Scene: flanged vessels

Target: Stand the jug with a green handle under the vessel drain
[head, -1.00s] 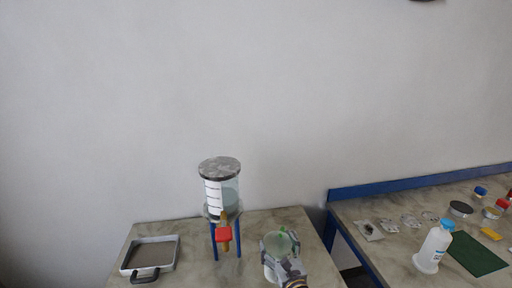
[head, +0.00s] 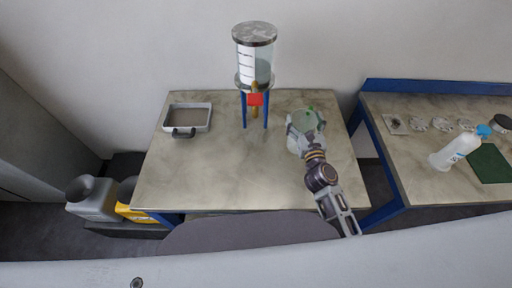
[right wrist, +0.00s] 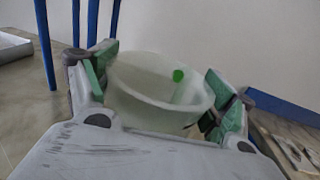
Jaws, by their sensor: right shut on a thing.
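The jug (head: 303,119) is pale and translucent, and a bit of green shows at its far rim. In the right wrist view the jug (right wrist: 150,105) sits between the finger pads, with a green spot beyond its mouth. My right gripper (head: 304,133) is shut on the jug, at the right part of the table. The vessel (head: 256,62) is a clear cylinder with a grey lid on blue legs. Its drain (head: 254,111) is a brass pipe with a red valve handle (head: 255,99), left of the jug. My left gripper is not in view.
A grey tray (head: 209,119) with a black handle lies at the table's left. The table front (head: 220,180) is clear. A second bench on the right holds a white bottle (head: 455,150) and a green mat (head: 490,166). Canisters (head: 92,197) stand low at left.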

